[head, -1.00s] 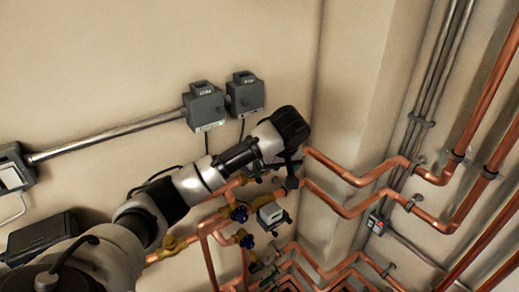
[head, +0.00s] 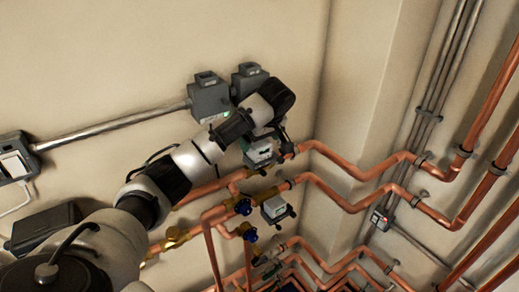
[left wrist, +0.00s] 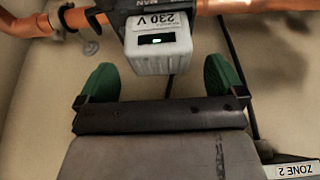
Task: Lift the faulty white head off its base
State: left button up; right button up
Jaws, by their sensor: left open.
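A white head (head: 258,152) with a dark top part sits on the upper copper pipe, just below my left gripper (head: 272,131) in the head view. In the left wrist view this white head (left wrist: 158,48) bears a "230 V" label and a small lit green display. My left gripper (left wrist: 162,80) is open, with one green fingertip on each side below the head and visible gaps between. A second white head (head: 274,209) sits on the lower pipe. Which head is faulty I cannot tell from the pictures. My right gripper is not in view.
Copper pipes (head: 350,208) run across the corner and up the right wall. Blue-capped brass valves (head: 243,207) sit left of the heads. Two grey boxes (head: 210,99) are on the wall behind my arm. A "ZONE 2" label (left wrist: 296,170) shows at lower right.

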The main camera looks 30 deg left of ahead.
aim_at(258, 144)
pick_arm(q)
jog(key=shift+p+x, duration=0.35)
jog(key=shift+x, duration=1.3)
jog(key=c, duration=1)
jog(key=shift+r, duration=0.1)
jog(key=shift+c, duration=0.2)
jog(key=shift+w, duration=0.1)
